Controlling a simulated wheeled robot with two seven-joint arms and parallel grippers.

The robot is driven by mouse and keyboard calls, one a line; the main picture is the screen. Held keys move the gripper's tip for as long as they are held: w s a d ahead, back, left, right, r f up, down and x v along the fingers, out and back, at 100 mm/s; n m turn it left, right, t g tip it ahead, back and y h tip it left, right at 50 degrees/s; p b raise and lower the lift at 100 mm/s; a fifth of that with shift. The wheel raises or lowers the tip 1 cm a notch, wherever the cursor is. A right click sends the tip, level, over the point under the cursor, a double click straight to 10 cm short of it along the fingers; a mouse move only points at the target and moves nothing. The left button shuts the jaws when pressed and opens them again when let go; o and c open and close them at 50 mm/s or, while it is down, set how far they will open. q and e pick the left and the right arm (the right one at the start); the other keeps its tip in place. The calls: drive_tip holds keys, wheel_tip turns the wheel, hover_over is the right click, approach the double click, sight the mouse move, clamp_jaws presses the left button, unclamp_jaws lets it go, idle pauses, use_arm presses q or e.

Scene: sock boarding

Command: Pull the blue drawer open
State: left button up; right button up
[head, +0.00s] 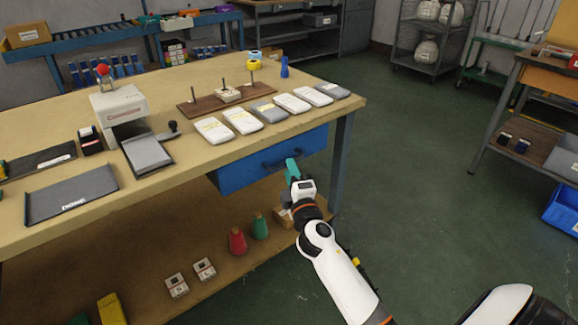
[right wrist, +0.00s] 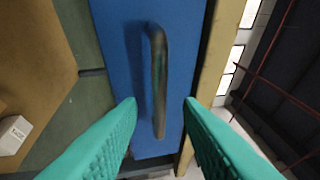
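The blue drawer (head: 240,172) sits under the right end of the tabletop, and its front looks flush below the table edge. Its dark bar handle (head: 275,161) is on the front; in the right wrist view the handle (right wrist: 157,60) runs up and down the picture across the blue front (right wrist: 120,30). My right gripper (head: 292,168), with teal fingers, is at the drawer front by the handle. In the right wrist view its fingers (right wrist: 161,103) are spread, with the handle's lower end between the tips; I cannot tell if they touch it. My left gripper is out of view.
The wooden table (head: 190,75) holds a row of folded packs (head: 242,120), a white device (head: 118,103) and grey trays (head: 72,190). A lower shelf below bears red and green cones (head: 237,241). The green floor right of the table is clear.

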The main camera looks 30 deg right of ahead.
drive_tip(key=shift+x, duration=1.1)
clamp_jaws()
